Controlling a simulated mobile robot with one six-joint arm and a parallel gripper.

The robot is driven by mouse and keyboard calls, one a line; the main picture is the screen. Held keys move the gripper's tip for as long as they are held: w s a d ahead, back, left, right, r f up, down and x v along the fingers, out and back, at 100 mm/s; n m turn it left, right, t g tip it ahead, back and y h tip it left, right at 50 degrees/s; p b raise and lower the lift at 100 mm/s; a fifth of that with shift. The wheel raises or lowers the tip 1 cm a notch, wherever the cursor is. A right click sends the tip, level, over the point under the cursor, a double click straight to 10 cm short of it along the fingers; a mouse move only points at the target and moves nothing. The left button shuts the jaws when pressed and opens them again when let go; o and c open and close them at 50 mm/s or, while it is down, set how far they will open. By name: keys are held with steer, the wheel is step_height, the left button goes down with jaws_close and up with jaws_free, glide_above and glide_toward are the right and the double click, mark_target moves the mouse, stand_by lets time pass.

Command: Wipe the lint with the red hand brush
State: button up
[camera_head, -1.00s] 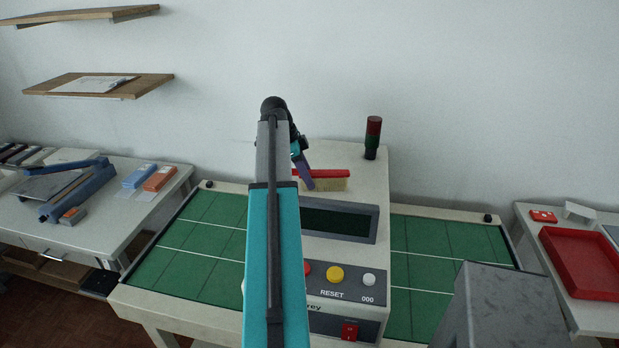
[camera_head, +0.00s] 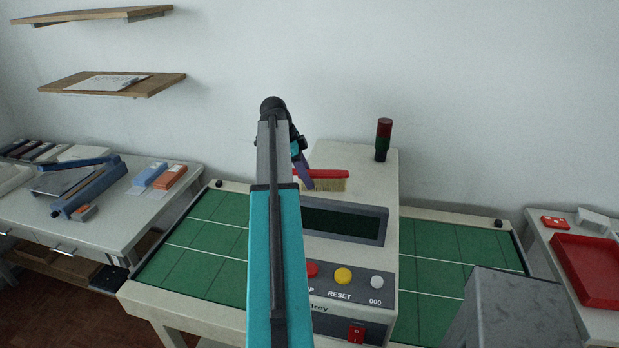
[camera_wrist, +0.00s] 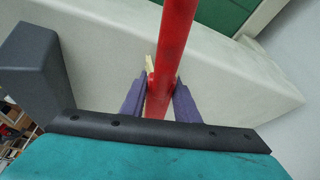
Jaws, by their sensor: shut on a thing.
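The red hand brush (camera_head: 326,174) has a red back and handle and pale bristles. In the head view it is over the top of the beige machine (camera_head: 350,163), bristles down; I cannot tell whether they touch the surface. My gripper (camera_head: 304,172) is shut on the brush at its left end, partly hidden by my arm. In the wrist view the red handle (camera_wrist: 170,60) runs between the two purple fingers of my gripper (camera_wrist: 160,95). A sliver of bristles shows beside the handle. I cannot make out any lint in these views.
The machine has a dark display (camera_head: 343,222) and buttons, with green mats (camera_head: 205,240) on both sides. A side table (camera_head: 110,215) stands left, and a red tray (camera_head: 590,270) lies right.

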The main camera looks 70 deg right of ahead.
mark_target(326, 175)
steer(key=shift+w+f, duration=0.1)
steer(key=shift+w, duration=0.1)
steer(key=shift+w+a, duration=0.15)
steer(key=shift+w, duration=0.7)
steer(key=shift+w+a, duration=0.1)
steer(key=shift+w, duration=0.7)
steer(key=shift+s+r, duration=0.1)
steer(key=shift+r, duration=0.1)
steer(key=shift+s+d+f, duration=0.1)
steer(key=shift+s+d, duration=0.05)
steer(key=shift+s, duration=0.7)
steer(key=shift+s+d, duration=0.1)
steer(key=shift+s, duration=0.75)
steer(key=shift+s, duration=0.1)
steer(key=shift+s+d, duration=0.2)
steer(key=shift+s, duration=1.45)
steer(key=shift+s+d+f, duration=0.1)
steer(key=shift+s+d, duration=0.05)
steer(key=shift+s, duration=1.55)
